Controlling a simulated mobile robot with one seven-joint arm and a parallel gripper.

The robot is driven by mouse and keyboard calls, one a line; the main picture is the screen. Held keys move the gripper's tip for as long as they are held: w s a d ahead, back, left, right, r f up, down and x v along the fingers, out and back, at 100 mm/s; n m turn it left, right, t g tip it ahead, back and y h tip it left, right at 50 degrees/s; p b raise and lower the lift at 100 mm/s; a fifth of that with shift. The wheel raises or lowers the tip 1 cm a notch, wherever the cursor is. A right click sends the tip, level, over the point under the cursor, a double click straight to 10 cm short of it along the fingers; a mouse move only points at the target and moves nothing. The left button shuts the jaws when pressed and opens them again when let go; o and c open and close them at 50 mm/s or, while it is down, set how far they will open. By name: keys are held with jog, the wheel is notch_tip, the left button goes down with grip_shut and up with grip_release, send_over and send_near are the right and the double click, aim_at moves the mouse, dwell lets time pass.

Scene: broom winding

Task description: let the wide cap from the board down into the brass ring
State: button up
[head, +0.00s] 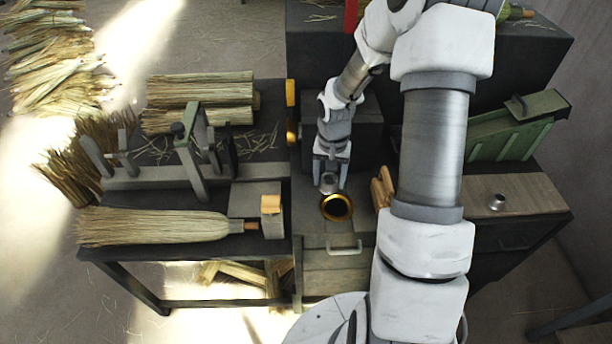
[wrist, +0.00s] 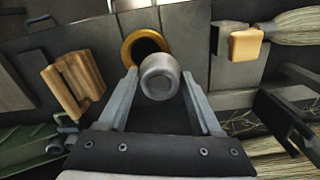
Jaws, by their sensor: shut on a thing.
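My gripper (head: 329,175) is shut on a silver-grey cap (head: 329,184), taken as the wide cap. In the wrist view the cap (wrist: 160,77) sits between the two fingertips (wrist: 160,74), its rounded end showing. The brass ring (head: 336,207) lies on the dark bench just in front of the cap, its dark opening facing up. In the wrist view the ring (wrist: 129,48) is just beyond the cap, which covers part of its near rim. The cap is not over the middle of the opening. The height between them is hard to tell.
A board (head: 530,194) at the right bears another small silver cap (head: 497,202). Wooden blocks (head: 382,188) stand close right of the ring. A green box (head: 515,125) is behind the board. A winding stand (head: 195,150) and a broom (head: 150,226) are at the left.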

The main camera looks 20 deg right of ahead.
jog(key=shift+m, duration=0.9)
jog(key=shift+s+d+f+b, duration=0.1)
jog(key=shift+d+f+b, duration=0.6)
jog(key=shift+f, duration=0.8)
jog(key=shift+s+d+f+b, duration=0.1)
jog(key=shift+d+f+b, duration=0.15)
jog(key=shift+f+b, duration=0.95)
jog(key=shift+d+f+b, duration=0.5)
jog(key=shift+f+b, duration=0.1)
jog(key=shift+f, duration=1.15)
jog(key=o, duration=1.4)
jog(key=shift+r+p, duration=2.75)
jog(key=shift+r, duration=1.2)
